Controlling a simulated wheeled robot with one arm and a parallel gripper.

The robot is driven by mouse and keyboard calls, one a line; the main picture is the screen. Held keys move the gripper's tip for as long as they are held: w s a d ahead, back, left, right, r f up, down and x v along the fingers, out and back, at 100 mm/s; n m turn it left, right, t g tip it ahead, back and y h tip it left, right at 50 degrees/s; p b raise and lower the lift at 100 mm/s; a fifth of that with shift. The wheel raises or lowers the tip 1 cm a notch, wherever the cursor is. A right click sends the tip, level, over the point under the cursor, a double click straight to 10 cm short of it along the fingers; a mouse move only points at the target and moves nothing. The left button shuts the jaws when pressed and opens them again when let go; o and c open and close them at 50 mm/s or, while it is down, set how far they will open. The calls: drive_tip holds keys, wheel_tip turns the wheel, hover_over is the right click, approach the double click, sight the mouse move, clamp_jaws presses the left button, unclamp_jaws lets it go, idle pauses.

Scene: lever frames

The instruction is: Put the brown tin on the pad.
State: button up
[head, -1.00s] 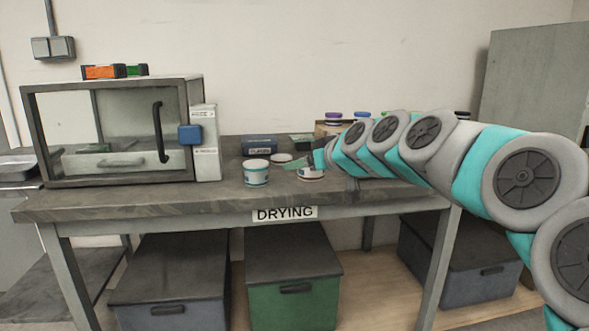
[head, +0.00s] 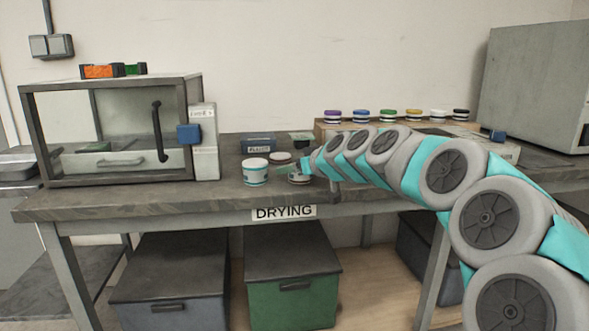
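A white tin (head: 255,172) with a teal band stands near the table's front edge. Behind it to the right is a tin with a brownish top (head: 280,158), partly hidden. Another pale tin (head: 298,177) is right at my gripper (head: 303,168), which covers part of it. Which of these is the brown tin is too small to tell for sure. I cannot tell whether my fingers are open or shut on the tin beside them. A small flat dark and green item (head: 301,136) lies behind; I cannot tell whether it is the pad.
The grey workbench (head: 130,203) bears a DRYING label. A glass-fronted oven (head: 110,140) stands at left, with a dark blue box (head: 258,144) right of it. Several coloured-lid jars (head: 387,115) line a rack behind my arm. A grey cabinet (head: 535,90) stands at right.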

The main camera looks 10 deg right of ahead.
drive_tip(key=shift+f, duration=0.3)
drive_tip(key=o, duration=1.4)
drive_tip(key=shift+r, duration=0.1)
drive_tip(key=shift+o, duration=0.2)
drive_tip(key=shift+r, duration=0.15)
drive_tip(key=b+v, duration=0.1)
drive_tip(key=v, duration=1.1)
